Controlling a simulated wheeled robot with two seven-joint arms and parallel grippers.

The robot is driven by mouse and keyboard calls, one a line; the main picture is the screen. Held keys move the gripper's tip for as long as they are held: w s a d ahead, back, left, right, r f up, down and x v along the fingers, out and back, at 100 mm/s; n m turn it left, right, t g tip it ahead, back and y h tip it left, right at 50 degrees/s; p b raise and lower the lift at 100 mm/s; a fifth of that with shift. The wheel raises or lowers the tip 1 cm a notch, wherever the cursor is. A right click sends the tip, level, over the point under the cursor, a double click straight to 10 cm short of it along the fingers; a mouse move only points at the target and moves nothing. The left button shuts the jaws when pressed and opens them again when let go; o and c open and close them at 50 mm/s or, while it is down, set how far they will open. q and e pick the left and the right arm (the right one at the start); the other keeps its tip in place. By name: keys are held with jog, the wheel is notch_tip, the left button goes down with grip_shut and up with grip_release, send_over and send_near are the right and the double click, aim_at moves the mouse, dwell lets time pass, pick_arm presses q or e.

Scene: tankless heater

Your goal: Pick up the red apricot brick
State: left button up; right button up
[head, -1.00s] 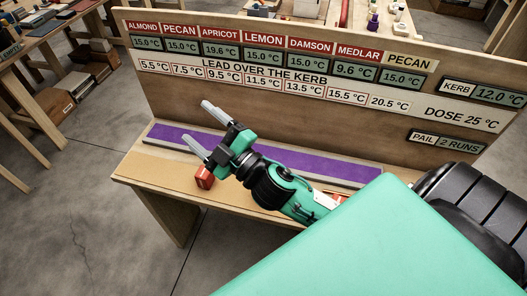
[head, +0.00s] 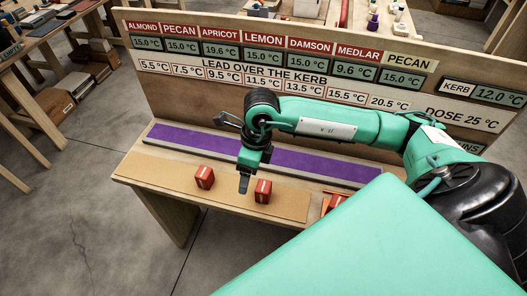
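Several small red bricks with pale labels are on the tan strip of the bench. One red brick (head: 204,177) is at the left, a second red brick (head: 263,191) is right of it, and more red (head: 335,202) shows at the right, partly hidden by my body. The labels are too small to read, so I cannot tell which is the apricot brick. My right gripper (head: 244,186) points down between the left and second bricks, closer to the second. Its fingers are seen nearly edge-on, so their opening is unclear. My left gripper is not in view.
A purple strip (head: 320,164) runs along the bench behind the bricks. An upright board (head: 180,84) with name and temperature signs stands at the back; its apricot sign reads 19.6 °C. The tan strip's left end is clear.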

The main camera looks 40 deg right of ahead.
jog(key=h, duration=0.2)
send_over(264, 186)
jog(key=shift+h, duration=0.3)
notch_tip(264, 186, down, 8)
jog(key=shift+r+p, duration=0.1)
jog(key=shift+p, duration=0.9)
jog(key=shift+f+p, duration=0.35)
jog(key=shift+f, duration=0.15)
notch_tip(264, 186, down, 4)
jog(key=shift+a+r+p, duration=0.1)
jog(key=shift+r+p, duration=0.15)
jog(key=shift+p, duration=0.6)
jog(key=shift+f, duration=0.55)
jog(key=c, duration=1.1)
jog(key=shift+c, duration=0.7)
jog(key=shift+r, duration=0.15)
